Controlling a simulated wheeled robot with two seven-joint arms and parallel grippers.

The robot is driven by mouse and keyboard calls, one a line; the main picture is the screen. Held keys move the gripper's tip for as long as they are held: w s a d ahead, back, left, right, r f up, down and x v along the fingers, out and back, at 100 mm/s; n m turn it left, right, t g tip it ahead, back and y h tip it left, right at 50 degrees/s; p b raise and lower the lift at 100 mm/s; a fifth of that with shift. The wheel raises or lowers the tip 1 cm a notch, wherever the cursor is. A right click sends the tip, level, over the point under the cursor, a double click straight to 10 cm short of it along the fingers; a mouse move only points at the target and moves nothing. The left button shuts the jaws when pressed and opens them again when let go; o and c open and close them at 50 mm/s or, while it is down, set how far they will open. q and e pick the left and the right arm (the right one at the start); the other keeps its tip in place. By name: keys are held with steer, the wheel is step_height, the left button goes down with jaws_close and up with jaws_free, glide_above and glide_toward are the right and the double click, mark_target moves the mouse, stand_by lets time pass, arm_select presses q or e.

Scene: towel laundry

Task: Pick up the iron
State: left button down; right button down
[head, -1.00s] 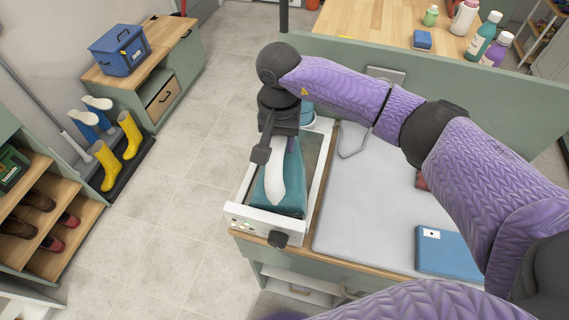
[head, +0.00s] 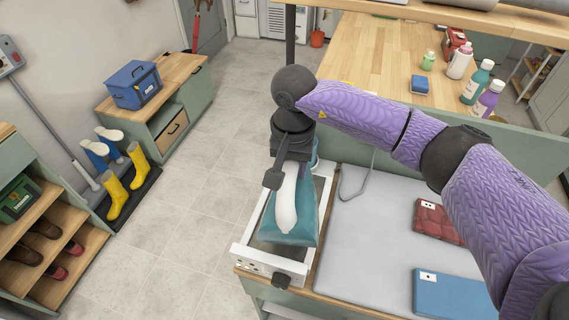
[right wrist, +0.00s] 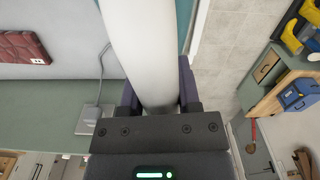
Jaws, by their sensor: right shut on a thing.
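The iron (head: 309,215) has a teal body and a white handle. In the head view it is over the white-framed tray (head: 240,247) at the table's left end. Its right corner overlaps the tray's right wall in the picture; I cannot tell how high it is. My right gripper (head: 287,165) comes down from above and is shut on the handle. In the right wrist view the white handle (right wrist: 145,45) runs between the two dark fingers (right wrist: 158,92). The handle hides much of the iron's body. My left gripper is not in view.
A grey pad (head: 375,245) covers the table right of the tray. A red folded piece (head: 437,222) and a blue folded piece (head: 452,293) lie on it. A grey cord (head: 360,186) lies at the pad's back.

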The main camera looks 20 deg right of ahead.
steer(key=s+d, duration=0.9)
steer(key=d, duration=0.5)
steer(key=shift+s, duration=0.2)
steer(key=c, duration=0.8)
jaws_free()
steer(key=shift+c, duration=0.2)
steer(key=shift+a, duration=0.1)
jaws_close()
